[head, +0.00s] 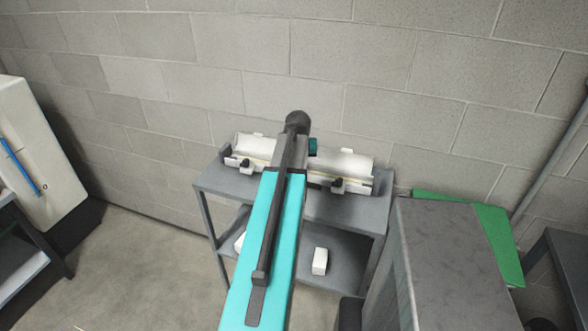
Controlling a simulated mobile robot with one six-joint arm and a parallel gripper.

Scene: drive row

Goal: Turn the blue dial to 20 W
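No blue dial can be made out in the head view. My turquoise arm reaches up the middle of the picture over a grey shelf unit (345,213), and its dark end stands in front of the block wall. My gripper cannot be seen; the arm hides what lies behind it. A small dark teal part (313,147) shows just right of the arm; I cannot tell what it belongs to. No marking that reads 20 W is visible.
White trough-like pieces (345,164) with small black fittings lie on the shelf top. A white block (320,261) sits on the lower shelf. A white cabinet (32,150) with a blue bar stands left, a grey cabinet (450,250) and green panel (500,240) right. Floor at lower left is clear.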

